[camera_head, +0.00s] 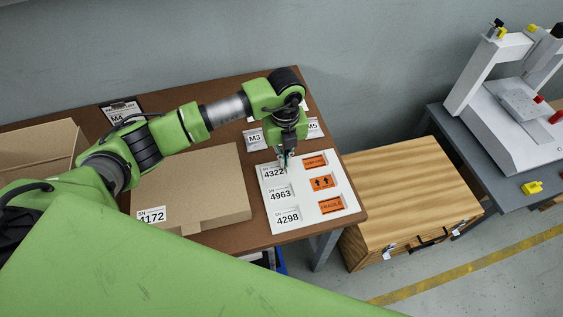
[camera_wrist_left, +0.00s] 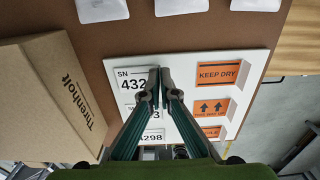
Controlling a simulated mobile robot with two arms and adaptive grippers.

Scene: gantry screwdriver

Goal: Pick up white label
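A white label reading SN 432 and a partly covered last digit (camera_head: 272,172) lies at the top left of a white board (camera_head: 300,207); it also shows in the wrist view (camera_wrist_left: 131,83). White labels 4963 (camera_head: 280,194) and 4298 (camera_head: 287,217) lie below it. My left gripper (camera_head: 285,160) points down at the right end of the top label. In the wrist view its fingertips (camera_wrist_left: 159,72) are close together and cover that end. I cannot tell whether the label's edge is between them. My right gripper is not in view.
Orange labels (camera_head: 322,182) line the board's right side. A cardboard box (camera_head: 190,180) with a white 4172 label (camera_head: 151,217) stands left of the board. White cards (camera_head: 254,138) lie behind it. A wooden case (camera_head: 410,195) stands right of the brown table (camera_head: 345,170).

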